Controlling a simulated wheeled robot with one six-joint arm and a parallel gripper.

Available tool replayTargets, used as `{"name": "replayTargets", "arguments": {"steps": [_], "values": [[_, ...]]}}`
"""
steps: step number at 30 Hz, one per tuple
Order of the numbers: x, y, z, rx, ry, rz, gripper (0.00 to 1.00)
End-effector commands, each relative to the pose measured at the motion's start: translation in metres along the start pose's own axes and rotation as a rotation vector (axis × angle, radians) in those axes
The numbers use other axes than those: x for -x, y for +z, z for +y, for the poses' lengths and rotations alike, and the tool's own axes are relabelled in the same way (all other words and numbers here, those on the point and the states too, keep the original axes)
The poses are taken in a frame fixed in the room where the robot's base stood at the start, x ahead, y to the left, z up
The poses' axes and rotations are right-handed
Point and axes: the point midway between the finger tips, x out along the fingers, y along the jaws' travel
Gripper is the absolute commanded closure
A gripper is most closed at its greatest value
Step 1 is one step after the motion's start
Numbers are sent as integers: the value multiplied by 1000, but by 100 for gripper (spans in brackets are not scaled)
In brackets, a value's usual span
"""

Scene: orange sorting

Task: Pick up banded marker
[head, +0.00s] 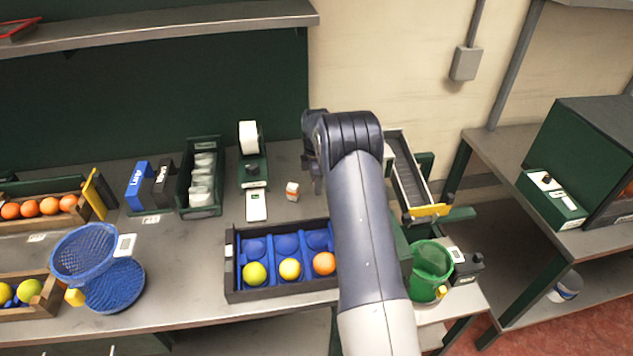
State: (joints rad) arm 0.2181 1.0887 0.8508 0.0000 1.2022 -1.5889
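A black tray with blue cups (262,297) holds two yellow-green fruits and an orange. A label printer (252,165) stands behind left. A green basket (429,270) and a sloped chute (408,172) are right. A blue mesh basket (84,252) is left.

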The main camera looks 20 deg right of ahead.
Motion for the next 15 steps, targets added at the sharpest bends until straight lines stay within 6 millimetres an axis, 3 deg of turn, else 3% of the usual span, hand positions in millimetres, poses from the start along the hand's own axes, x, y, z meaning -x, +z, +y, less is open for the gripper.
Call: {"name": "replayTargets", "arguments": {"steps": [13,15], "values": [[0,0,0,0,0,0,100],[1,0,0,0,0,0,100]]}}
